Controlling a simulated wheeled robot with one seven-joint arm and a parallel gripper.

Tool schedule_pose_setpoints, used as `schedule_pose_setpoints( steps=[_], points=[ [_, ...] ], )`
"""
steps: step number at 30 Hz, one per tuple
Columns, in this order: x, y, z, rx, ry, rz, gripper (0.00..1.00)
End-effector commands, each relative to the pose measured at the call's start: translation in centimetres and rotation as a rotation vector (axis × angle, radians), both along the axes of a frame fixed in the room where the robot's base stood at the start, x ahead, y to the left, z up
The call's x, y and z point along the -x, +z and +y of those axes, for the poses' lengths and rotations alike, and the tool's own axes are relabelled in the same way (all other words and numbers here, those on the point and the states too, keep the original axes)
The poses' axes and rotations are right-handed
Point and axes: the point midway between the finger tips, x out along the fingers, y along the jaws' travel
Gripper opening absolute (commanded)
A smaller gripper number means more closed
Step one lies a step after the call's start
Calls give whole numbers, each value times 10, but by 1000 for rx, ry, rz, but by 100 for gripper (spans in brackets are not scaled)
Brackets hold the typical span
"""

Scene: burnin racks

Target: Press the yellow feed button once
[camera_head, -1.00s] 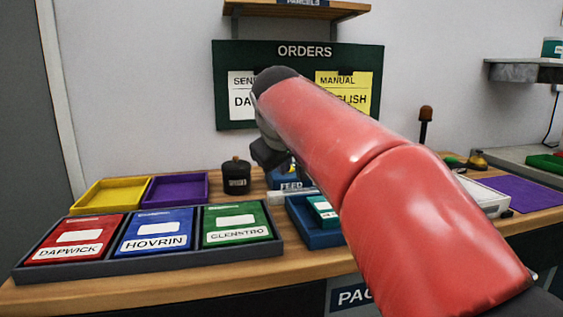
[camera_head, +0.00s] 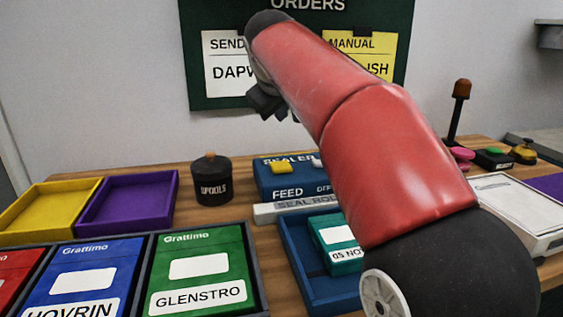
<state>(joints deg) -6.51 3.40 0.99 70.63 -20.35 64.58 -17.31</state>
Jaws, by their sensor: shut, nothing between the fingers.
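The yellow feed button (camera_head: 281,167) sits on top of the blue sealer box (camera_head: 262,185), above the printed word FEED. A second, pale button beside it is partly hidden by my red arm. My gripper (camera_head: 268,106) is dark and shut with nothing in it. In the picture it shows above the sealer, in front of the orders board, apart from the button. Its fingertips are small and partly hidden behind the arm.
A black spools pot (camera_head: 212,182) stands left of the sealer. A white seal roll strip (camera_head: 300,207) lies in front, with a blue tray (camera_head: 298,262) nearer. Yellow (camera_head: 20,232) and purple (camera_head: 95,228) trays are at left. A lamp post (camera_head: 457,115) rises at right.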

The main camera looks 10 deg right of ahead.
Motion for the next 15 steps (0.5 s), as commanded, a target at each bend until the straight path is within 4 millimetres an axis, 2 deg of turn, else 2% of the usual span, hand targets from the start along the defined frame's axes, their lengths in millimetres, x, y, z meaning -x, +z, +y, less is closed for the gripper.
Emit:
schedule_pose_setpoints(
  steps=[8,15],
  points=[
    [0,-5,0,0,-1,1,0],
    [0,-29,0,0,-1,1,0]
  ],
)
